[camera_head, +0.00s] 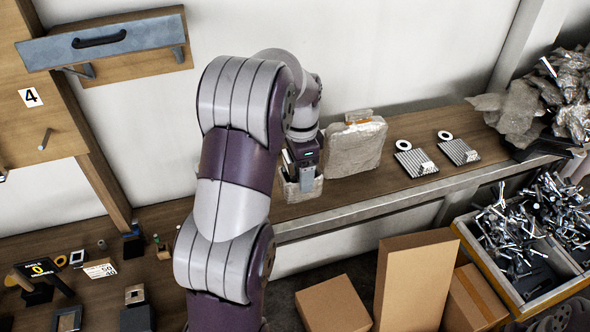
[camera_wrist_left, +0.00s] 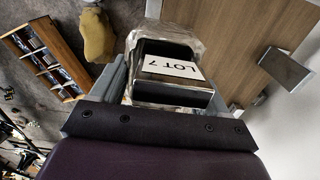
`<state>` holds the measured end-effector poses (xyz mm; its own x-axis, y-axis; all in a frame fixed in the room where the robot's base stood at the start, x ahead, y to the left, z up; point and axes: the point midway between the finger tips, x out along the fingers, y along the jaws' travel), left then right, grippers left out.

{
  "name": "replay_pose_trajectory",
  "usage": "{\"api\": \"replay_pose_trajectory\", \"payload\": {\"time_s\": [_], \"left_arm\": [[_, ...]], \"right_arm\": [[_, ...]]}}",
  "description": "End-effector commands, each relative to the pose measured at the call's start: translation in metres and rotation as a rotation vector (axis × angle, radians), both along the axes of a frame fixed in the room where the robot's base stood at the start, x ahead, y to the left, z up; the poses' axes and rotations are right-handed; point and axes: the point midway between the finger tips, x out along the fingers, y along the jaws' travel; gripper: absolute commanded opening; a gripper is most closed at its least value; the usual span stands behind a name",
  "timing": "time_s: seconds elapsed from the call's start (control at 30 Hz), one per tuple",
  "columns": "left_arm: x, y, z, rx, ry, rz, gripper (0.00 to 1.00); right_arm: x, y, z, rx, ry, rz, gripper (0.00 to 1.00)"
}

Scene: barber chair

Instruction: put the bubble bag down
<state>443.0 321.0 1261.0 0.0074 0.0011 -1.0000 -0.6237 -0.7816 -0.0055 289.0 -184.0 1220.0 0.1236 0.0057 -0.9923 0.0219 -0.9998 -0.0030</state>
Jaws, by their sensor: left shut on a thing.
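My left gripper (camera_head: 303,178) points down over the front part of the wooden bench (camera_head: 390,197). It is shut on a small clear bubble bag (camera_head: 298,191). In the left wrist view the bubble bag (camera_wrist_left: 160,31) is between the fingers, with a dark item and a white "LOT 7" label (camera_wrist_left: 173,68) in it. I cannot tell whether the bag's underside touches the bench. A larger bubble bag (camera_head: 354,149) stands on the bench just right of and behind the gripper. My right gripper is not in view.
Two ribbed metal plates (camera_head: 416,162) and two white rings (camera_head: 403,145) lie to the right on the bench. A pile of bags (camera_head: 545,100) is at its far right. Cardboard boxes (camera_head: 334,305) and a bin of metal parts (camera_head: 500,270) stand below in front. Small items and a scale display (camera_head: 42,268) are at left.

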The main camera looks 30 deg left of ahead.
Motion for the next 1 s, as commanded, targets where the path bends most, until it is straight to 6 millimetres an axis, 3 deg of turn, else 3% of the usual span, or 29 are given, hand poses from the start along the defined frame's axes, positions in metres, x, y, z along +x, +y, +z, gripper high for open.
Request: {"api": "replay_pose_trajectory", "payload": {"time_s": [0.3,0.4,0.6,0.73,1.0], "left_arm": [[0.025,0.066,-0.043,-0.001,0.002,0.003,0.47],[0.031,0.079,-0.050,0.000,0.000,0.000,0.47],[0.032,0.085,-0.077,-0.002,0.003,-0.001,0.47],[0.033,0.084,-0.091,0.000,0.001,-0.001,0.47],[0.033,0.084,-0.096,0.000,0.000,-0.001,0.47]], "right_arm": [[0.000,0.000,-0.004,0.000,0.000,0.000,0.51],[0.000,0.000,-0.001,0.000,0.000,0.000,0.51],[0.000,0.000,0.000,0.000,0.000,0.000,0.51],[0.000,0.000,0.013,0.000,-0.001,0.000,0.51],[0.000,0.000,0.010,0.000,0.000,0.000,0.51]]}}
